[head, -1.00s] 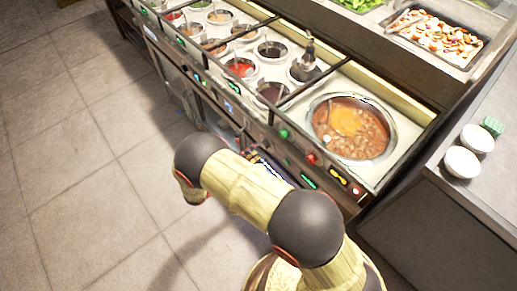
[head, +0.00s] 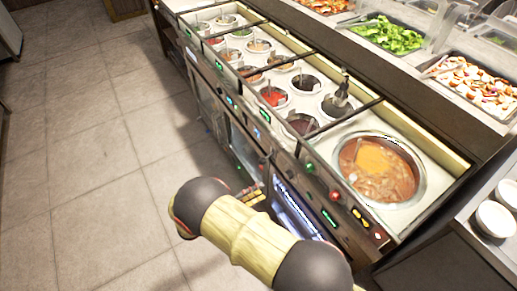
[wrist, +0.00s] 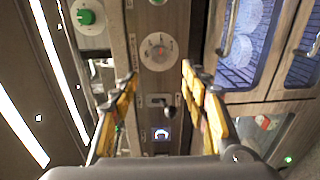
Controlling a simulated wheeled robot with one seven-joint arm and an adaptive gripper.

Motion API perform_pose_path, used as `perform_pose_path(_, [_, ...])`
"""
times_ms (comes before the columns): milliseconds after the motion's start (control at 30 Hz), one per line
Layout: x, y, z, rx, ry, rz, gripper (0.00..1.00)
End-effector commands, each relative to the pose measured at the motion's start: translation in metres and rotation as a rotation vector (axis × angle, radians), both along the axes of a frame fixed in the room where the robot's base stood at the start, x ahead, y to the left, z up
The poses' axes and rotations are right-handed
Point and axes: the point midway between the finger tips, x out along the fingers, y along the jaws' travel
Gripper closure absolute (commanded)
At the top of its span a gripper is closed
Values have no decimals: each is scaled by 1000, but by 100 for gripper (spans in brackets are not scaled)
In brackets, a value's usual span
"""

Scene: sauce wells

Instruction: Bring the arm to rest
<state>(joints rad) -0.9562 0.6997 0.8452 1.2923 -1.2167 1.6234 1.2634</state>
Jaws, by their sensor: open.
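My arm (head: 245,235), with dark joints and pale yellow links, is bent in front of the sauce counter in the head view. My gripper (wrist: 160,75) is open and empty in the wrist view, its two yellow-orange fingers spread apart. Between and beyond the fingers is the counter's front panel with a red-marked dial (wrist: 158,50), a green knob (wrist: 86,17) and a small lit display (wrist: 161,134). In the head view only a bit of the yellow fingers shows beside the arm; the rest is hidden.
The sauce counter (head: 440,150) holds a large pot of reddish-brown stew (head: 378,170) and several small sauce wells. Trays of lettuce (head: 388,33) and chopped food (head: 475,82) stand behind. White bowls (head: 495,219) sit at right. The tiled floor (head: 90,170) at left is clear.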

Motion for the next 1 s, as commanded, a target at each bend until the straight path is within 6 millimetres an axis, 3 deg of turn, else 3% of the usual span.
perform_pose_path(267, [0,0,-1,-18,30,3,54])
perform_pose_path(400, [-4,-2,-14,-49,162,0,54])
perform_pose_path(533, [-34,-25,-40,-87,384,-47,54])
perform_pose_path(633, [-59,-38,-47,-80,548,-87,54])
perform_pose_path(867, [-100,-54,-16,80,822,-173,54])
perform_pose_path(1000, [-116,-60,15,231,926,-207,54])
